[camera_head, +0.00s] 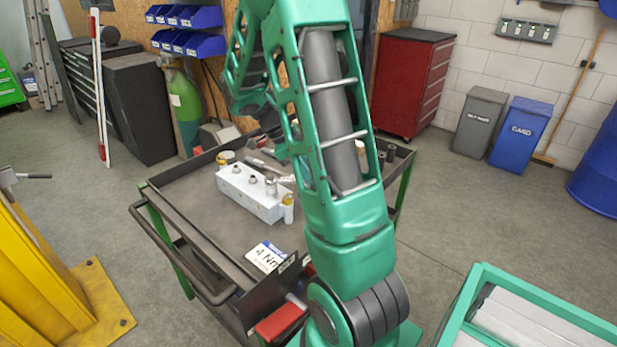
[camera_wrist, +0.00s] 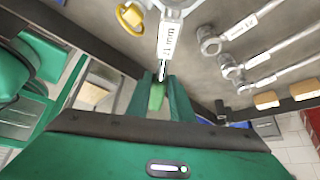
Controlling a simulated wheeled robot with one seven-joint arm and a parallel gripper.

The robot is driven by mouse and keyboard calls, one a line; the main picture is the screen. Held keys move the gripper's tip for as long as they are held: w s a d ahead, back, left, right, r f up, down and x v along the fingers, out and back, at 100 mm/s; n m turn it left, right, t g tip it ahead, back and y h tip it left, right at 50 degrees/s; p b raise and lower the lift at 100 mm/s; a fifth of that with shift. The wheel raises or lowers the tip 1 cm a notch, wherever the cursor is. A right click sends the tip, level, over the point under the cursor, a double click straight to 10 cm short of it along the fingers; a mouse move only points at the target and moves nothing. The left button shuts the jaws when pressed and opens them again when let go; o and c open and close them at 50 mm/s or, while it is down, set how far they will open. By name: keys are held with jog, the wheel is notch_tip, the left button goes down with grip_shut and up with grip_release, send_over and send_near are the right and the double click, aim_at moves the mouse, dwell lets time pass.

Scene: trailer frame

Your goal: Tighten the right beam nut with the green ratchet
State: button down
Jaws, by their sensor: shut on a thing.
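My gripper (camera_wrist: 150,92) shows in the wrist view, with its two green fingers shut on the green grip of a ratchet. The green ratchet (camera_wrist: 163,64) runs up the wrist view from between the fingers, with a steel shaft, a white label and a round head at the top edge. It is over or on the dark cart top; I cannot tell whether it touches. In the head view my arm hides the gripper and the ratchet. I cannot make out the right beam nut in either view.
The tool cart (camera_head: 190,221) carries a white block (camera_head: 243,190) with sockets and a "4 Nm" card (camera_head: 266,256). Several other wrenches (camera_wrist: 242,30) lie right of the ratchet. A yellow stand (camera_head: 45,275) is at left; a green frame with pale panels (camera_head: 570,310) is at lower right.

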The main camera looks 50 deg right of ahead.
jog(key=shift+s, duration=0.1)
jog(key=shift+s+a+m+y, duration=0.45)
jog(key=shift+a+m, duration=0.35)
jog(key=shift+m, duration=0.1)
jog(key=w+d+n+t+h, duration=0.1)
jog(key=w+d+n, duration=0.1)
jog(key=n, duration=0.1)
jog(key=w+d+n+t+h, duration=0.1)
jog(key=w+d+n, duration=0.1)
jog(key=w+n, duration=0.1)
jog(key=w+d+n+t+h, duration=0.1)
jog(key=w+d+n, duration=0.1)
jog(key=w+n, duration=0.1)
jog(key=shift+n+t, duration=0.4)
jog(key=shift+n, duration=0.1)
jog(key=shift+w+d+n+t, duration=0.15)
jog(key=shift+w+n+t, duration=0.45)
jog(key=shift+w+n, duration=0.65)
